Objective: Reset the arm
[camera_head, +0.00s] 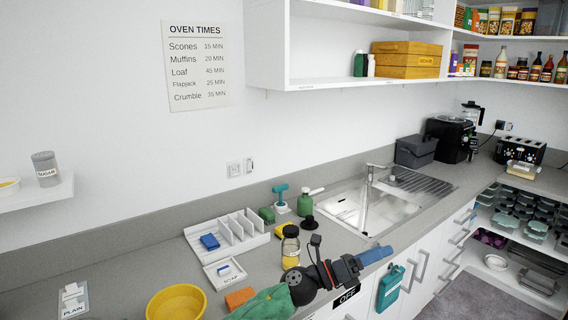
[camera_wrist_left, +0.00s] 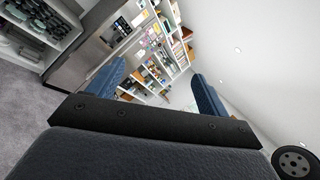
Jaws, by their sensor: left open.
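My left arm comes in at the bottom of the head view over the counter's front edge. My left gripper (camera_head: 374,256) is beyond the black wrist, its blue fingers pointing right, in front of the sink. In the left wrist view its two blue fingers (camera_wrist_left: 156,92) stand apart with nothing between them. The gripper is open and empty. My right gripper is not in view.
The sink (camera_head: 345,208) lies behind the gripper. A jar (camera_head: 290,247) stands close behind the arm. A yellow bowl (camera_head: 177,303) and an orange sponge (camera_head: 239,298) are to the left. A teal holder (camera_head: 390,288) hangs on the cabinet front. Floor (camera_head: 470,295) is clear at right.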

